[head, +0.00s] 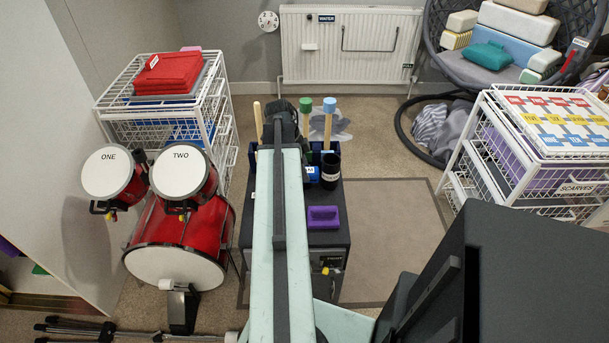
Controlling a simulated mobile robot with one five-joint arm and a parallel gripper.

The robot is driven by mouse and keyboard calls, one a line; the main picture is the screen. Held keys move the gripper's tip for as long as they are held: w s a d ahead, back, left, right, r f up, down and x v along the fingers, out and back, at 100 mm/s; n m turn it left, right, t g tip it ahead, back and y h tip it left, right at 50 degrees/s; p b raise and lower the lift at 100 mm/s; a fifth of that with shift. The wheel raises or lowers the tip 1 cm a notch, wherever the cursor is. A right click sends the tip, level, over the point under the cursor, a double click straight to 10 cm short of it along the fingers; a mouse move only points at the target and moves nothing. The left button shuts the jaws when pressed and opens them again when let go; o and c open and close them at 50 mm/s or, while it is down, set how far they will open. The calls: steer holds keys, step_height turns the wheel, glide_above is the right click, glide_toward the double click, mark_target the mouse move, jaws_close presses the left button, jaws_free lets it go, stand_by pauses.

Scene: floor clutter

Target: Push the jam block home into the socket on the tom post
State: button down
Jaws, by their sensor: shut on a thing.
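My arm reaches forward from the bottom of the picture. My gripper (282,118) is its dark end, seen from behind over the dark caddy unit. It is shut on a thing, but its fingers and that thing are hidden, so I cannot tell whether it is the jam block. Two red toms with white heads, ONE (107,171) and TWO (180,171), stand above the red bass drum (178,250). The toms hide most of the tom post, and I cannot make out its socket. My gripper is to the right of the toms, apart from them.
The dark unit (337,258) carries a purple block (323,219), a dark cup (331,172), a small labelled blue item (312,174) and upright mallets. A white wire rack (222,110) stands behind the toms. Another rack (476,180) is right. The mat (395,235) is partly clear.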

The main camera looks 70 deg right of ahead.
steer(key=shift+s+r+p, duration=0.1)
steer(key=shift+r+p, duration=0.55)
steer(key=shift+r, duration=0.05)
steer(key=shift+r+p, duration=1.8)
steer(key=shift+p, duration=0.05)
